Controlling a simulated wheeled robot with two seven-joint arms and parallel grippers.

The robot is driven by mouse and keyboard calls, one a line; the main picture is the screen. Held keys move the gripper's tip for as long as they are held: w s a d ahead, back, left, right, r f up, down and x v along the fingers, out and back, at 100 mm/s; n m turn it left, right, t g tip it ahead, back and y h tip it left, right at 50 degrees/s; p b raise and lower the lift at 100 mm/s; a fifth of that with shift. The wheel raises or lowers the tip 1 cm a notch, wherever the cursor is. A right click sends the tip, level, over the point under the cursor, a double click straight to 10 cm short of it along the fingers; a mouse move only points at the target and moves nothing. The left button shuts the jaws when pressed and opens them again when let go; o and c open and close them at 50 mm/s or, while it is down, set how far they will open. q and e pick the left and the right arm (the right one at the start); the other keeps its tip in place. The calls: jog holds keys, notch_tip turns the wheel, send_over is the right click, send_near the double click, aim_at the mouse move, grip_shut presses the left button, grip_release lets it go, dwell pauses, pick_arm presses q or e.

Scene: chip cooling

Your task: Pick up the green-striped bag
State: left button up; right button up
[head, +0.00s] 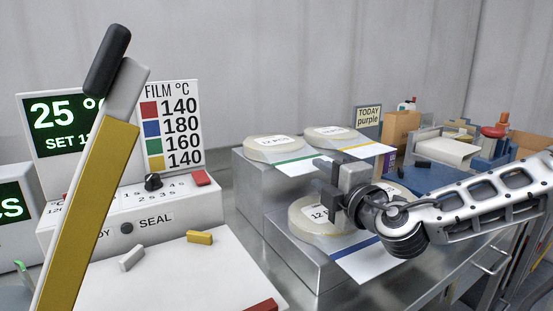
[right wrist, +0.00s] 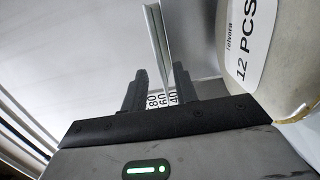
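The green-striped bag (head: 270,146) lies on the upper step of a grey metal stand, at the back left. It is round and cream, with a white label and a white flap crossed by a green stripe (head: 300,158). My right gripper (head: 322,183) hangs in front of it, to the right and apart from it. Its two fingers are apart with nothing between them, as the right wrist view also shows (right wrist: 159,92). In that view a cream bag labelled 12 PCS (right wrist: 290,75) is close on the right; its stripe is hidden. My left gripper is not in view.
A yellow-striped bag (head: 330,133) lies right of the green-striped one. A blue-striped bag (head: 310,220) lies on the lower step (head: 285,262), partly behind my right gripper. A tall yellow lever (head: 85,210) rises at the sealer (head: 60,230). Boxes and a blue bench stand at right.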

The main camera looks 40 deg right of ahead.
aim_at(291, 155)
jog(key=shift+p+x, duration=0.9)
jog(key=shift+x, duration=2.45)
jog(key=shift+a, duration=0.2)
grip_shut()
